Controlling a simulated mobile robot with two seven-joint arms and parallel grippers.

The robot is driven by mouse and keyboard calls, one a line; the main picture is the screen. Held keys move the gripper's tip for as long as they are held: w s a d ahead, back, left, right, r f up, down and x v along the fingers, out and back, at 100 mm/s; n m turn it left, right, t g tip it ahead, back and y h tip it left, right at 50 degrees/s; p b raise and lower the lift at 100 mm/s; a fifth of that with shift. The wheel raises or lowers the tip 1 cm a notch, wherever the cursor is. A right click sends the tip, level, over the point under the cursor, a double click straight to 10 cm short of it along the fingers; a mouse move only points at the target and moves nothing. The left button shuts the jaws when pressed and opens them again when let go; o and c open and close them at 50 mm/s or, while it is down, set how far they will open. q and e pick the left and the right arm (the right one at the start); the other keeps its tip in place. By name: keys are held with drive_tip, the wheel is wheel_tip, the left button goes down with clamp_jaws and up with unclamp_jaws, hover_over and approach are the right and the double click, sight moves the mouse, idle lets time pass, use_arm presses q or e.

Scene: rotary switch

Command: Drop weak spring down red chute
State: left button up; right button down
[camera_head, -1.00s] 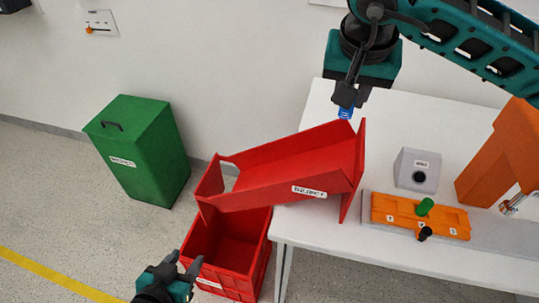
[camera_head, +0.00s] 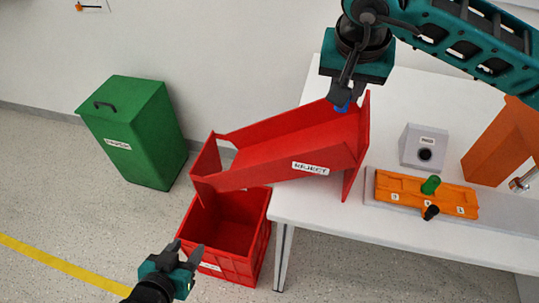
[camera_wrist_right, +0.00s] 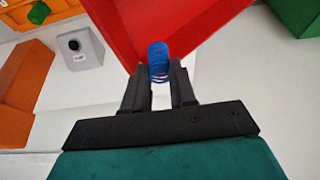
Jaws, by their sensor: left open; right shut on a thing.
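The red chute (camera_head: 285,150) with a REJECT label slopes down to the left from the white table over a red crate (camera_head: 262,262). My right gripper (camera_head: 342,102) is at the chute's upper end, shut on a blue coil spring (camera_wrist_right: 158,62). In the right wrist view the spring sits between the two fingertips with the chute's red surface behind it. In the head view only a bit of blue shows below the fingers. My left gripper (camera_head: 186,257) is open and empty, low in front of the crate.
A green lidded bin (camera_head: 135,140) stands on the floor at left.

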use_arm(q)
drive_tip(key=shift+w+r, duration=0.1)
use_arm(e)
drive_tip(key=c, duration=0.8)
unclamp_jaws()
drive_tip(key=shift+c, duration=0.2)
use_arm(q)
drive_tip(key=shift+w+r, duration=0.15)
drive_tip(key=shift+w, duration=0.05)
drive_tip(key=shift+s, duration=0.2)
use_arm(e)
drive_tip(key=v, duration=1.3)
drive_tip(key=shift+s+f, duration=0.1)
